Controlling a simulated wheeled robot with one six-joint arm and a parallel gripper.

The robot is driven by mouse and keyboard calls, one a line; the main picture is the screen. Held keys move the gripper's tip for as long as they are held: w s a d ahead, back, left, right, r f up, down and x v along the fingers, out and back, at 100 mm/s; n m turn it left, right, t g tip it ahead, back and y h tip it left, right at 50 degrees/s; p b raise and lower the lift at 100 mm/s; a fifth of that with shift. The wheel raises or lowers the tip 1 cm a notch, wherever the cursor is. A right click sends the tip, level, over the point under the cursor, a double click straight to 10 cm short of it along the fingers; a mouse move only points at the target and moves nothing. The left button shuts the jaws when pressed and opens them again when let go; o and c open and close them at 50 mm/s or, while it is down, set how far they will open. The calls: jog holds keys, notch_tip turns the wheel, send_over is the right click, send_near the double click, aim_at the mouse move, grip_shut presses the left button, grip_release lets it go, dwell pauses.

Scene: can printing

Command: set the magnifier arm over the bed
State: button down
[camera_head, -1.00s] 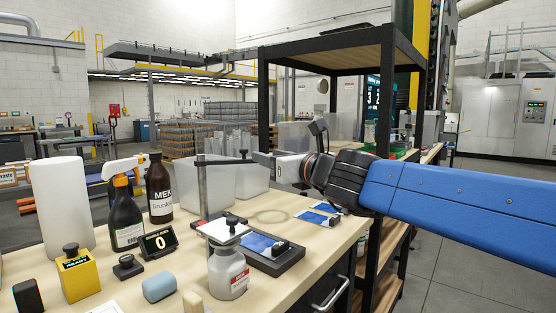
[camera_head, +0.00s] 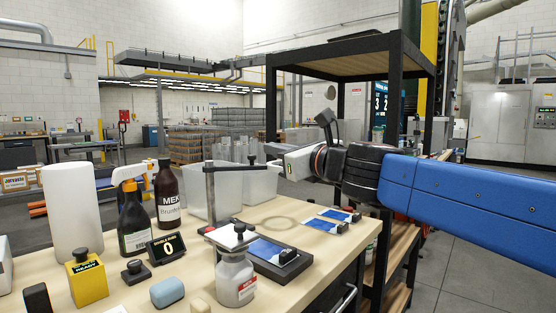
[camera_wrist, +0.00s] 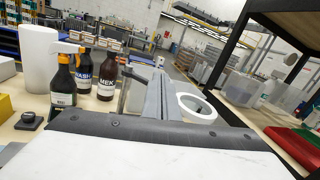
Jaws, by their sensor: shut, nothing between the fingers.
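A dark upright post (camera_head: 210,198) stands on the bench, with a horizontal arm (camera_head: 232,164) reaching right to a small knob. This looks like the magnifier arm. A pale ring (camera_head: 268,222) shows to its right, over or on the bench top; I cannot tell whether it joins the arm. The dark bed (camera_head: 284,266) with a blue printed sheet lies in front of the post. My gripper (camera_head: 275,165) is shut and empty, just right of the arm's knob at similar picture height; touching cannot be told. In the wrist view my gripper (camera_wrist: 157,92) is beside a white ring (camera_wrist: 197,107).
A solvent bottle (camera_head: 167,195), a spray bottle (camera_head: 134,220), a counter display (camera_head: 166,247) and a white roll (camera_head: 71,215) stand left. Clear bins (camera_head: 262,185) sit behind. A black-framed shelf (camera_head: 398,100) rises right.

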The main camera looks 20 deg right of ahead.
jog(key=w+a+r+n+g+y, duration=0.3)
jog(key=w+a+r+n+g, duration=0.25)
jog(key=n, duration=0.65)
jog(key=w+a+r+n+g+y, duration=0.3)
jog(key=w+a+r+n, duration=0.4)
jog(key=n, duration=0.5)
jog(key=w+d+f+n+g+h, duration=0.3)
jog(key=w+d+f+n+h, duration=0.15)
jog(key=d+n, duration=0.3)
jog(key=w+d+f+n+g+h, duration=0.35)
jog(key=d+n+h, duration=0.25)
jog(key=d, duration=0.2)
notch_tip(320, 180, down, 8)
jog(key=t, duration=0.1)
jog(key=shift+s+d+f, duration=0.15)
jog(key=shift+s+d, duration=0.15)
jog(key=shift+d, duration=0.05)
